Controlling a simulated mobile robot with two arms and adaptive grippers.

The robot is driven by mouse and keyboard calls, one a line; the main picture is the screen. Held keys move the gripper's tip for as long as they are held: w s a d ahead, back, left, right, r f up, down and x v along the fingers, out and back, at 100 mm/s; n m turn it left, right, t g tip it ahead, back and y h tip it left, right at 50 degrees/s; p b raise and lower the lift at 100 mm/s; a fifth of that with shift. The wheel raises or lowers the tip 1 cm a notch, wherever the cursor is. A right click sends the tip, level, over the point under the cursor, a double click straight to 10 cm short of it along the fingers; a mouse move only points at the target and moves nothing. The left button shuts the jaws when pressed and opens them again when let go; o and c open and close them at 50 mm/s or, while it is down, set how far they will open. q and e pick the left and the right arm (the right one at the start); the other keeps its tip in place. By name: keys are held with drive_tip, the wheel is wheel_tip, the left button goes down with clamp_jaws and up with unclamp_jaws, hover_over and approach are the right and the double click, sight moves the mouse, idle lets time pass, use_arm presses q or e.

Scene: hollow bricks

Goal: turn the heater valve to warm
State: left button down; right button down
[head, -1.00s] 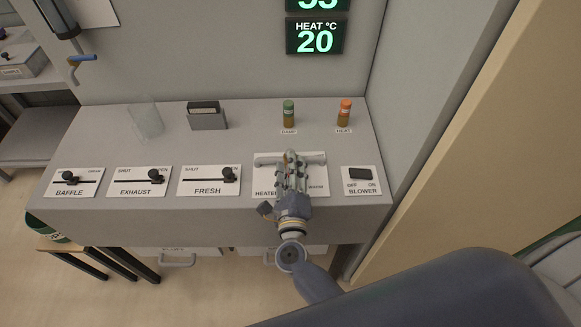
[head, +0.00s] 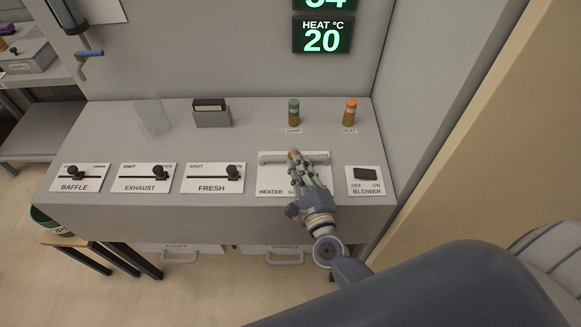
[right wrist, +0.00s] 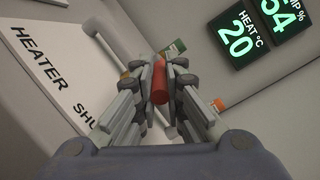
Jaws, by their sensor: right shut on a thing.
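The heater panel (head: 270,180) is a white plate on the grey desk, with a pale bar (head: 272,158) along its back edge. My right gripper (head: 297,158) is over this panel. In the right wrist view its fingers (right wrist: 160,85) are shut on the red grip of the heater valve (right wrist: 160,74), with the HEATER lettering to the left. The fingers hide much of the valve and part of the panel's lettering. The heat display (head: 323,36) reads 20. My left gripper is not in view.
A grey wall closes the right side.

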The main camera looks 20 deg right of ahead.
drive_tip(key=shift+d+f+n+y+b, duration=0.1)
drive_tip(key=shift+d+n+y+b, duration=0.15)
drive_tip(key=shift+n+y+b, duration=0.45)
drive_tip(key=shift+d+f+n+y+b, duration=0.1)
drive_tip(key=shift+d+n+y+b, duration=0.25)
drive_tip(key=shift+y, duration=0.65)
drive_tip(key=shift+r+n+y+b, duration=0.1)
drive_tip(key=shift+n+y+b, duration=0.4)
drive_tip(key=shift+y, duration=0.2)
drive_tip(key=shift+d, duration=0.1)
drive_tip(key=c, duration=1.6)
unclamp_jaws()
drive_tip(key=shift+r, duration=0.1)
drive_tip(key=s+d, duration=0.2)
drive_tip(key=s, duration=0.9)
drive_tip(key=shift+s, duration=0.4)
